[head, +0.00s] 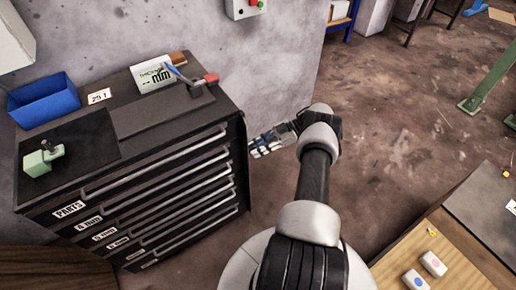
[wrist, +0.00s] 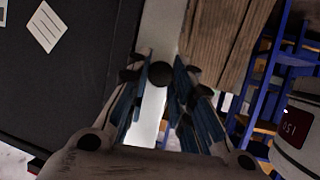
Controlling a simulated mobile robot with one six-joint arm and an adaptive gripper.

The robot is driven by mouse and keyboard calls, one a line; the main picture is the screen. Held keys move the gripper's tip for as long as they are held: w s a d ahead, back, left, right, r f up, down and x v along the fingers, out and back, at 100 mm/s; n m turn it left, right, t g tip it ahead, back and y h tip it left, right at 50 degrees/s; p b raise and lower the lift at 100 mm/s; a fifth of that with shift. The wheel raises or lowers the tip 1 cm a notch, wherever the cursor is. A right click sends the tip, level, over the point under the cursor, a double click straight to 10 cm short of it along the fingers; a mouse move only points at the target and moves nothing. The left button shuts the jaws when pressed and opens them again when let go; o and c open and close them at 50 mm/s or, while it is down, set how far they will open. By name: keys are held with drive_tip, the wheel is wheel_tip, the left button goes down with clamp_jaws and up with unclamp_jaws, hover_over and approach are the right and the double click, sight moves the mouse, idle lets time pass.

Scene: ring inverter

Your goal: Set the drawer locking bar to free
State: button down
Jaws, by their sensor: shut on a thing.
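The dark drawer cabinet (head: 190,170) stands at the left in the head view, its drawers looking closed. My gripper (head: 257,150) is at the cabinet's right front edge. In the wrist view my gripper (wrist: 161,82) is shut on a dark round knob (wrist: 160,73), with a blue-sided finger on each side. The knob lies over a pale strip (wrist: 162,32) that looks like the locking bar. A dark panel lies left of the strip. In the head view the bar and knob cannot be made out, and the bar's setting cannot be told.
A wooden table (head: 440,255) with small blocks is at the lower right. Floor is open to the right of my arm.

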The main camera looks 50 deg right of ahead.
drive_tip(key=shift+w+r, duration=0.15)
drive_tip(key=c, duration=1.7)
unclamp_jaws()
drive_tip(key=o, duration=0.3)
drive_tip(key=shift+a+m+t, duration=0.1)
drive_tip(key=shift+m+t, duration=0.2)
